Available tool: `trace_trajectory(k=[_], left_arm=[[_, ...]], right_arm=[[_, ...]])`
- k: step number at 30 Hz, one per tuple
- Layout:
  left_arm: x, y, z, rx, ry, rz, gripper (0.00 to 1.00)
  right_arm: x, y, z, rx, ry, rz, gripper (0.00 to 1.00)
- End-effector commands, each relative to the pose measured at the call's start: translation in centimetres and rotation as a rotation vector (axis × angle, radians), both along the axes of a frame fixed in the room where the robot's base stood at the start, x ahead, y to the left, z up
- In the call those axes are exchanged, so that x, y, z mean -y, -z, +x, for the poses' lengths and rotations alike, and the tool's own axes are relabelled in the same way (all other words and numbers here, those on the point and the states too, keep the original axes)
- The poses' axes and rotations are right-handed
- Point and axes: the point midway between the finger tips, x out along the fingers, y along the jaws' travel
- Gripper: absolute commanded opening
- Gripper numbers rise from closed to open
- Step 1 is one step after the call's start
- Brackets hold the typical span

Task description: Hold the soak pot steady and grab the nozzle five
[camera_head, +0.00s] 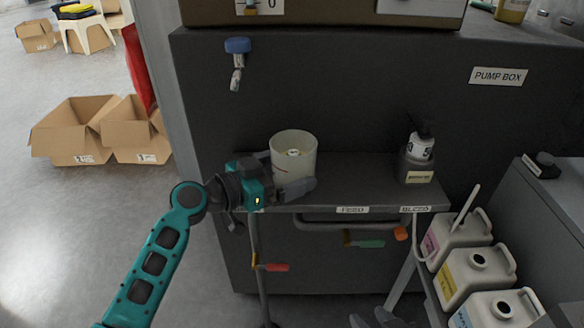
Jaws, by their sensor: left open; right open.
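The soak pot (295,147) is a white open cup standing upright on the dark shelf, with a small pale item inside. My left gripper (281,173) is at the pot's lower left, jaws open. One finger is at the pot's left side and the other across its lower front; whether they touch it I cannot tell. The nozzle (420,147), black-topped with a white label that seems to show a 5, stands upright in a dark labelled holder (416,172) on the shelf's right. My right gripper (373,319) shows only grey fingertips at the bottom edge, apart and empty, well below the shelf.
The shelf (360,178) is clear between pot and holder. White jugs (457,238) stand at the lower right. A blue-handled tap (237,62) juts out above the shelf's left end.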

Motion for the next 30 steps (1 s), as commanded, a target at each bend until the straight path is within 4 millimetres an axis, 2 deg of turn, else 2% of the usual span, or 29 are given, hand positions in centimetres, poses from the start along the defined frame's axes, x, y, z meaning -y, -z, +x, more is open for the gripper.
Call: trace_trajectory(k=[11,20,26,30], left_arm=[[0.45,0.00,0.26,-0.001,0.000,0.001,1.00],[0.41,0.01,0.25,-0.001,0.000,0.001,0.74],[0.40,0.03,0.24,-0.001,0.000,0.001,0.74],[0.40,0.03,0.24,-0.001,0.000,0.001,0.74]], right_arm=[[-0.20,-0.56,0.33,0.012,-0.006,0.002,0.43],[-0.22,-0.44,0.35,0.012,-0.007,0.003,0.43],[-0.21,-0.18,0.28,0.007,-0.007,0.001,0.43],[-0.17,-0.45,0.75,0.009,-0.004,0.008,0.33]])
